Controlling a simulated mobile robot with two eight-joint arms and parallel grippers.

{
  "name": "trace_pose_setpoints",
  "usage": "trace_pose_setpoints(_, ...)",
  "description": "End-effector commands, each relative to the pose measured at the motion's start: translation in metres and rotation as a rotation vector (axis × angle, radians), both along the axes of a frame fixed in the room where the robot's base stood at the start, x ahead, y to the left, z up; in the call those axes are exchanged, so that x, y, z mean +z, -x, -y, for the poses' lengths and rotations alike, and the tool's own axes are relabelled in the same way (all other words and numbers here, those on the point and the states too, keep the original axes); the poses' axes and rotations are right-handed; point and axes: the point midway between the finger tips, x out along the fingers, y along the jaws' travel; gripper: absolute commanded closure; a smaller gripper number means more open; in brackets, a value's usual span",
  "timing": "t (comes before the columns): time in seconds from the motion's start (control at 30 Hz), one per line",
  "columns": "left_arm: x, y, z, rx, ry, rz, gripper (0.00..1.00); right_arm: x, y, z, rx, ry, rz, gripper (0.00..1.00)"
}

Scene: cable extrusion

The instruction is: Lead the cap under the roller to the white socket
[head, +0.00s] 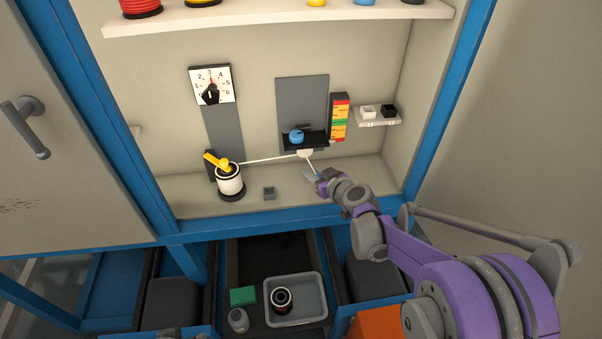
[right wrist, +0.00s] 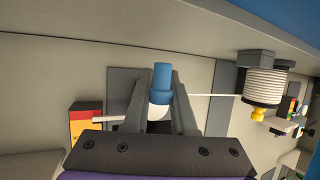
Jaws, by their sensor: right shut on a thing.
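My right gripper (head: 315,178) is shut on a blue cap (right wrist: 162,77), which shows between its fingers in the right wrist view. In the head view the cap is small and hard to make out. The white roller (head: 305,153) sits under a black ledge, up and left of the gripper. A white cable (head: 270,159) runs from the spool (head: 229,181) to the roller, then slants down to the gripper. The white socket (head: 367,112) stands on a small shelf to the upper right of the gripper, apart from it. My left gripper is out of view.
A coloured stack (head: 340,117) stands between the roller and the small shelf (head: 377,123). A black block (head: 389,110) is beside the white socket. A blue knob (head: 297,136) is on the ledge. A small grey block (head: 269,193) lies on the cabinet floor.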

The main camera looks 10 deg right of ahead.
Motion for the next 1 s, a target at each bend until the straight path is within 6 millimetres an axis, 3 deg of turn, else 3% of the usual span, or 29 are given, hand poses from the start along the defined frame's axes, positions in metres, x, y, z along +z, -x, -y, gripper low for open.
trace_pose_setpoints(0.4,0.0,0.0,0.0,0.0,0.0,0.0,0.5,0.0,0.003,0.045,-0.001,0.0,-0.001,1.0)
trace_pose_setpoints(1.0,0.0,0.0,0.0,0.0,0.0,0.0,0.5,0.0,0.004,0.054,0.0,0.0,0.0,1.0)
